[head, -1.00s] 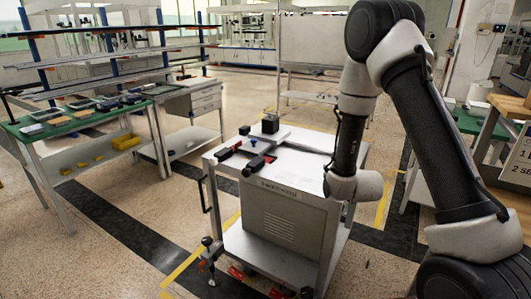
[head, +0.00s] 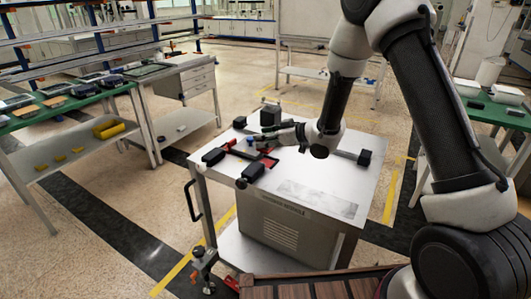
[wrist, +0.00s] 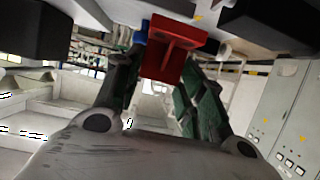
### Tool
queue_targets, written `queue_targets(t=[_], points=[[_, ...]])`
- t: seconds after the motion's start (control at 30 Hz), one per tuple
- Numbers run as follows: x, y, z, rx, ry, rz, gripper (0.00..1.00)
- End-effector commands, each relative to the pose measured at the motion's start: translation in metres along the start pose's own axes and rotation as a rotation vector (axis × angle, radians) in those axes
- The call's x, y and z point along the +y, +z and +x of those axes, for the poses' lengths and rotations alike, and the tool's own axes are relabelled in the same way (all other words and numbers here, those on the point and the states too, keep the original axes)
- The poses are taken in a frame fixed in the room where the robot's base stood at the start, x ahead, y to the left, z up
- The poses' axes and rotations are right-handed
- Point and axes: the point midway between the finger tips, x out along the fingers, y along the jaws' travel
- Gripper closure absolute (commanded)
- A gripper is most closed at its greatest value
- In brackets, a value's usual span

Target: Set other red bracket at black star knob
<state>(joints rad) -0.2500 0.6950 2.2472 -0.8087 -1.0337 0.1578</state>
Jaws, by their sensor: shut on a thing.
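My gripper (head: 272,139) is low over the back left of the metal cart top and is shut on a red bracket. In the wrist view the red bracket (wrist: 176,47) stands between the two dark fingers of my gripper (wrist: 163,80). A small blue part (head: 250,141) is just left of the fingers. Another red piece (head: 231,143) lies to the left, partly among black parts. Several black blocks or knobs, such as one at the front left (head: 252,170), are on the cart top. I cannot tell which is the star knob.
A tall black block (head: 270,115) stands just behind my gripper. Another black part (head: 365,157) is at the cart's right. The front of the cart top (head: 310,195) is clear. A green-topped table (head: 60,105) stands to the left.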

Motion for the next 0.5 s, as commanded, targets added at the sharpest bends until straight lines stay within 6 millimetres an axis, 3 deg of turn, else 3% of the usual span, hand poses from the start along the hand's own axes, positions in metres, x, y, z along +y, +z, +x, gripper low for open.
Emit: queue_targets(t=[0.4,0.5], points=[[0.0,0.047,0.019,0.0,0.002,0.001,0.96],[0.001,0.05,0.021,0.003,0.002,-0.001,0.96]])
